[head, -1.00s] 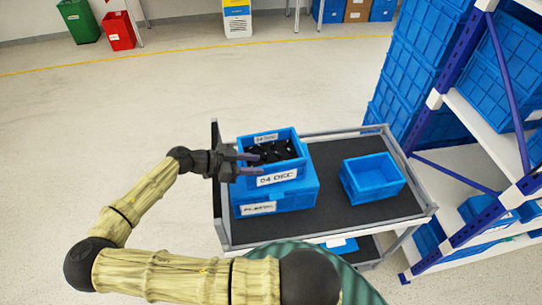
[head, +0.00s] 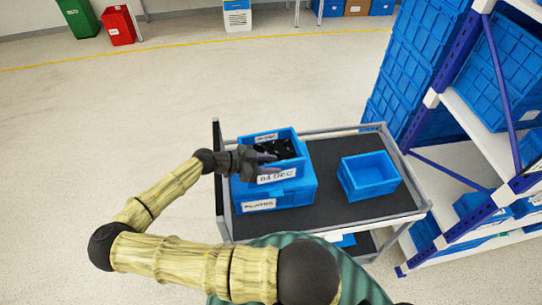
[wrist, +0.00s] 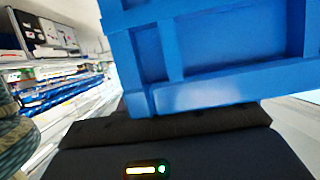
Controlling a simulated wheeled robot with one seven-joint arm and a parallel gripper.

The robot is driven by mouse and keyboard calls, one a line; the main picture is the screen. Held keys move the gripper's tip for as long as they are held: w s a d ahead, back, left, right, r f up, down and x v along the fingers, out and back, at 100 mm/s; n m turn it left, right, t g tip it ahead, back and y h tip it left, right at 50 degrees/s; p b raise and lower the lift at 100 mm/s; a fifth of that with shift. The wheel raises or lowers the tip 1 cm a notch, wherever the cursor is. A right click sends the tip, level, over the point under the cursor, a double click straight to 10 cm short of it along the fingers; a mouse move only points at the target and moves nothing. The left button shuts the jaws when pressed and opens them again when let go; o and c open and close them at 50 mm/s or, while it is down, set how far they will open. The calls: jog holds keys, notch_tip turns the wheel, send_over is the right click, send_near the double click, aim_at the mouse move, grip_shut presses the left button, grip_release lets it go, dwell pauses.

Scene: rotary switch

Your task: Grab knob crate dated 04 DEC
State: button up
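The knob crate (head: 297,172) is a small blue open box with a white label reading 04 DEC on its front. Dark knobs (head: 268,148) lie inside. It stands on a wider blue crate (head: 303,193) whose label seems to read PLATES. My gripper (head: 267,163) is at the left end of the knob crate, with its dark fingers apart and overlapping the crate's left side in the head view. I cannot tell whether they touch it. In the wrist view a blue crate wall (wrist: 225,60) is very close; the fingertips are hidden there.
The crates stand on a grey cart (head: 335,215) with a raised rail. An empty blue crate (head: 371,172) stands to the right, with bare cart top between. A shelf rack with blue crates (head: 505,75) is at the right. Open floor lies to the left.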

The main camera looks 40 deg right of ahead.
dwell(0.4)
grip_shut()
dwell(1.3)
